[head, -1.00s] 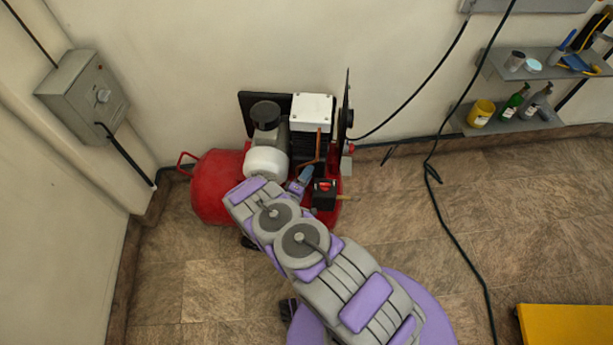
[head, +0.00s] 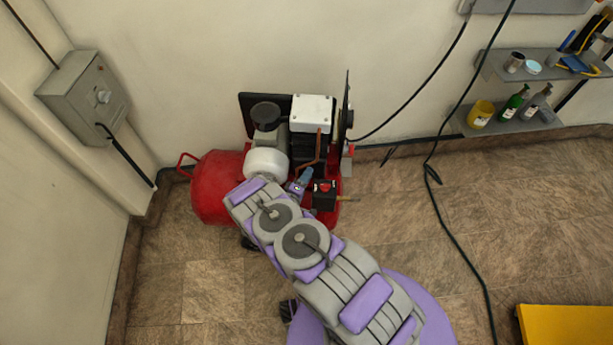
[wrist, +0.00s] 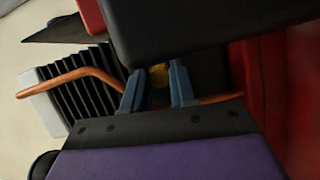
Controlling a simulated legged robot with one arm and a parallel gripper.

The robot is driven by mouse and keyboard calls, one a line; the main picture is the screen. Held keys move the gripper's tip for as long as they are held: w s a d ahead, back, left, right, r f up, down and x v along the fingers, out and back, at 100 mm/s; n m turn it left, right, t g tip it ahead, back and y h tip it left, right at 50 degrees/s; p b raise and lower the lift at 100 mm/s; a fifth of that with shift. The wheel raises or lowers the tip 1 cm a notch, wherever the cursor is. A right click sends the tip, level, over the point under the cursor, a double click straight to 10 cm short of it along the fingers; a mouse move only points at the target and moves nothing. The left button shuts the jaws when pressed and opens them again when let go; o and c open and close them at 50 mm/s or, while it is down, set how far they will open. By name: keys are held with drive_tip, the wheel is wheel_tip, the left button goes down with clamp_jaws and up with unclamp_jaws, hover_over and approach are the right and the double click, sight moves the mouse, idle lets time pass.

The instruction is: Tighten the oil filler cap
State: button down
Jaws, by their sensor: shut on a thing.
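The oil filler cap appears as a small yellow round piece (wrist: 158,75) between my blue fingertips in the wrist view; most of it is in shadow. My gripper (wrist: 157,84) is shut on it, one finger on each side. In the head view my gripper (head: 301,183) reaches low into the red air compressor (head: 215,188), beside the black pressure switch box (head: 325,198). The cap is hidden there. I cannot tell how tight the cap is.
A copper pipe (wrist: 70,79) and black cooling fins (wrist: 92,84) are close to the fingers on the left. A large dark box (wrist: 200,28) hangs just above them. The red tank (wrist: 285,90) is on the right. A shelf (head: 510,122) with bottles is on the wall.

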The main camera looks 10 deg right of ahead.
drive_tip(key=shift+s+f+m+g+y+p, duration=0.1)
drive_tip(key=shift+m+g+y+p, duration=0.2)
drive_tip(key=shift+m+y+p, duration=0.9)
drive_tip(key=shift+s+m+g+y+p, duration=0.1)
drive_tip(key=shift+m+g+y+p, duration=0.2)
drive_tip(key=shift+m+p, duration=1.65)
drive_tip(key=c, duration=1.2)
unclamp_jaws()
drive_tip(key=shift+f, duration=0.1)
drive_tip(key=o, duration=0.3)
drive_tip(key=shift+w, duration=0.1)
drive_tip(key=shift+r, duration=0.2)
